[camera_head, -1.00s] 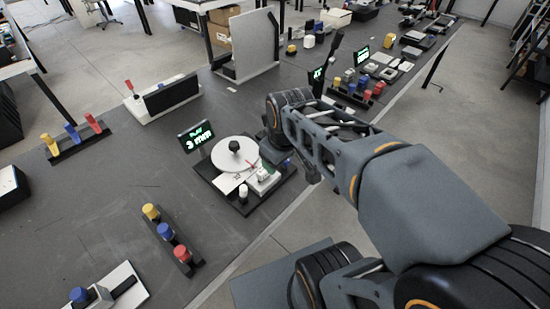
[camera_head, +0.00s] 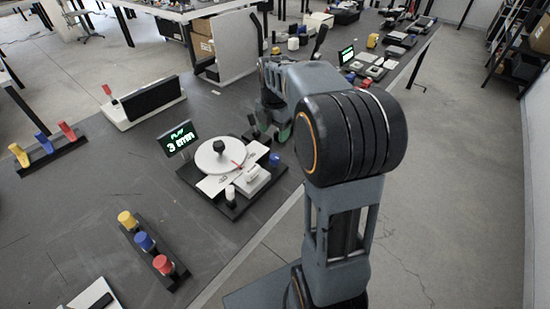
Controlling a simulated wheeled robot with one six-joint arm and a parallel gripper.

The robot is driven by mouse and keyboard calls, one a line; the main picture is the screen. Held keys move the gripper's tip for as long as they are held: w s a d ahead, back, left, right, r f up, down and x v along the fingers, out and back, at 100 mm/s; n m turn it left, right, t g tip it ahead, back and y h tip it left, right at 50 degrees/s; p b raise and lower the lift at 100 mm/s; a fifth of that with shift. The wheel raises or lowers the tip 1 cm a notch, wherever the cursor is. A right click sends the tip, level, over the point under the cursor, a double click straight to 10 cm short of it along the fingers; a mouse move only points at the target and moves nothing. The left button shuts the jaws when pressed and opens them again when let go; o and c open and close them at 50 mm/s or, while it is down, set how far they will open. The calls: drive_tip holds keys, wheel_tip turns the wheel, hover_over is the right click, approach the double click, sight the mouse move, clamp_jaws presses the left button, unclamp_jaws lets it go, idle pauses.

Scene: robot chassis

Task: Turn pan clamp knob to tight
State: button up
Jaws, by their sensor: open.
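A fixture (camera_head: 215,201) with a dark base stands on the dark bench. It carries a white round disc (camera_head: 208,162) with a black knob (camera_head: 219,146) upright at its centre. A red pointer (camera_head: 237,165) lies by the disc's right edge. A white-topped post (camera_head: 230,192) stands at the front, and a blue knob (camera_head: 274,159) sits at the right. I cannot tell which knob is the pan clamp knob, or how tight it is. My gripper (camera_head: 268,131) is open, behind and right of the disc, apart from the black knob. My arm partly hides the gripper.
A display (camera_head: 179,139) reading "PLAY" and about "3 mm" stands behind the fixture's left. A rack of yellow, blue and red knobs (camera_head: 146,243) is at front left, another (camera_head: 44,146) farther left. Bare bench lies between. The bench edge is close on the fixture's right.

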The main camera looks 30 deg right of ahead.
sight(275, 156)
wheel_tip(275, 156, down, 11)
drive_tip(key=shift+f+b, duration=0.15)
drive_tip(key=shift+b, duration=0.45)
drive_tip(key=shift+c, duration=0.4)
drive_tip(key=c, duration=0.8)
drive_tip(key=shift+d, duration=0.1)
drive_tip(key=shift+c, duration=0.3)
